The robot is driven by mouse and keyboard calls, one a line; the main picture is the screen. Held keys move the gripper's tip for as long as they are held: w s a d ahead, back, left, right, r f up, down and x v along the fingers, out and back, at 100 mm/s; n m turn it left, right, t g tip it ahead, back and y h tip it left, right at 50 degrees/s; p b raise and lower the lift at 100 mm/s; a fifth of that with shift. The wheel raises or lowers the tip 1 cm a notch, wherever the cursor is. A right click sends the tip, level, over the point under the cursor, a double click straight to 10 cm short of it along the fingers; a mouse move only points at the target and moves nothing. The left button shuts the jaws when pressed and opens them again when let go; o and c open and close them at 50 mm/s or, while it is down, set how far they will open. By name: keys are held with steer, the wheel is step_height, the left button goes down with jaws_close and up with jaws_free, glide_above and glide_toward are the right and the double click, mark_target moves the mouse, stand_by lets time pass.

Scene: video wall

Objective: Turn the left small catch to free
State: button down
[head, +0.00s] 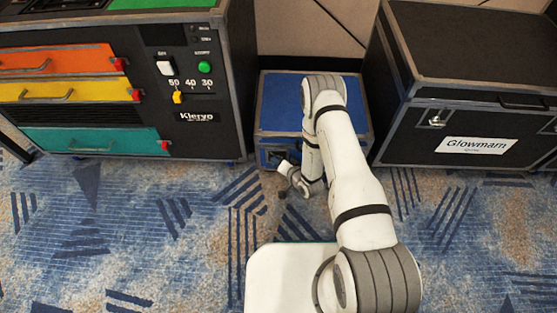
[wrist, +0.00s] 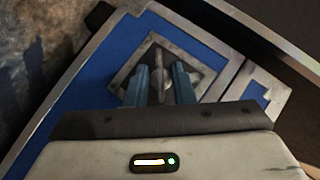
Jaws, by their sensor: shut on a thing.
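A small metal catch (wrist: 157,58) sits in a square grey metal plate (wrist: 128,75) on the blue panel of a case. In the wrist view the catch shows as a narrow upright grip standing between my two blue fingers. My gripper (wrist: 160,80) is shut on this catch. In the head view the blue case (head: 279,95) stands on the floor, and my gripper is low at the left part of its front. My arm hides much of the case front, and the catch itself is too small to make out there.
A black cabinet (head: 190,120) with coloured drawers stands close on the left. A black "Glowmarn" case (head: 450,125) stands close on the right. A pale panelled wall (head: 310,30) is behind. Patterned carpet (head: 180,235) is open in front.

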steer(key=n+h, duration=0.1)
steer(key=h, duration=0.1)
steer(key=n+h+p, duration=0.1)
steer(key=n+h, duration=0.1)
steer(key=h, duration=0.1)
steer(key=n+g+h, duration=0.1)
steer(key=h, duration=0.1)
steer(key=shift+a+r+h+p, duration=0.2)
steer(key=shift+a+h+p, duration=0.1)
steer(key=shift+a+h, duration=0.1)
stand_by(0.3)
steer(key=c, duration=1.6)
jaws_free()
steer(key=shift+p+v, duration=1.45)
steer(key=shift+v, duration=2.4)
steer(key=shift+r, duration=0.1)
